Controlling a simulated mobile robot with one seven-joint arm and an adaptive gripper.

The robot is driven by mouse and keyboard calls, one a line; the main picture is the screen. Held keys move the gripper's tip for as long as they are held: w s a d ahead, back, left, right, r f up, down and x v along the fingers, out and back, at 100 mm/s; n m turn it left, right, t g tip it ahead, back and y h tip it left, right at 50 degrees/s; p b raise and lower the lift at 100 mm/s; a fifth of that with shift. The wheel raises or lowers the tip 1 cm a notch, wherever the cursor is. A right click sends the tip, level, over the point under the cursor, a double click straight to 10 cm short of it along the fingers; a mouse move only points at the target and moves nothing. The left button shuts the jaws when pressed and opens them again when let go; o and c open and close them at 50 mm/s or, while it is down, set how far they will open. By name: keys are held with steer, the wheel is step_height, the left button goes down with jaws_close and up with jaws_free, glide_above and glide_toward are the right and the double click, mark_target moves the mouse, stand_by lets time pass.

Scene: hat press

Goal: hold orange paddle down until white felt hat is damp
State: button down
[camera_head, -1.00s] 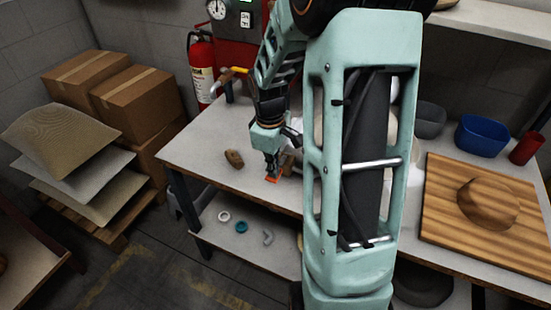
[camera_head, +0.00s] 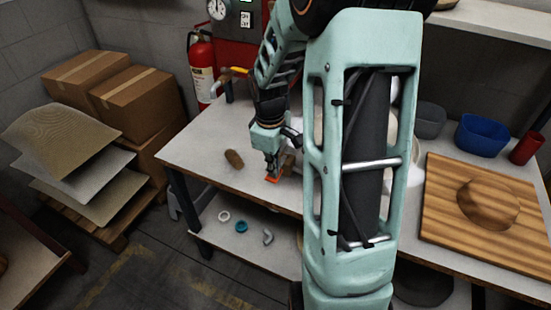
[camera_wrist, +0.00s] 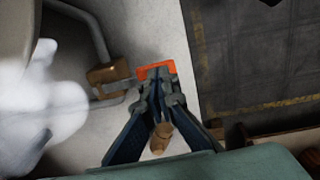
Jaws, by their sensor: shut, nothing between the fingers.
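The orange paddle (camera_head: 274,179) sits near the front edge of the worktable, beneath my fingertips. It also shows in the wrist view (camera_wrist: 155,66) as an orange edge just past the fingers. My gripper (camera_head: 272,166) is shut and empty, pointing down with its tips at the paddle. They appear to touch it, but how far it is pressed I cannot tell. White vapour (camera_wrist: 45,105) billows at the left of the wrist view. I cannot make out the white felt hat: my arm covers much of that area in the head view, and its dampness cannot be judged.
A brown brush-like object (camera_head: 234,158) lies left of the paddle on the worktable (camera_head: 195,145). A bent metal bar with a brown block (camera_wrist: 108,73) is close beside the fingers. A wooden hat form (camera_head: 488,203), blue bin (camera_head: 482,136) and red cup (camera_head: 526,148) stand right.

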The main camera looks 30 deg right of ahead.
steer(key=shift+r+p, duration=0.75)
steer(key=shift+r, duration=0.05)
steer(key=shift+r, duration=0.3)
step_height(320, 180, up, 13)
steer(key=p, duration=0.3)
steer(key=shift+w+d+r, duration=0.15)
steer(key=shift+w+d, duration=0.15)
steer(key=shift+d, duration=0.15)
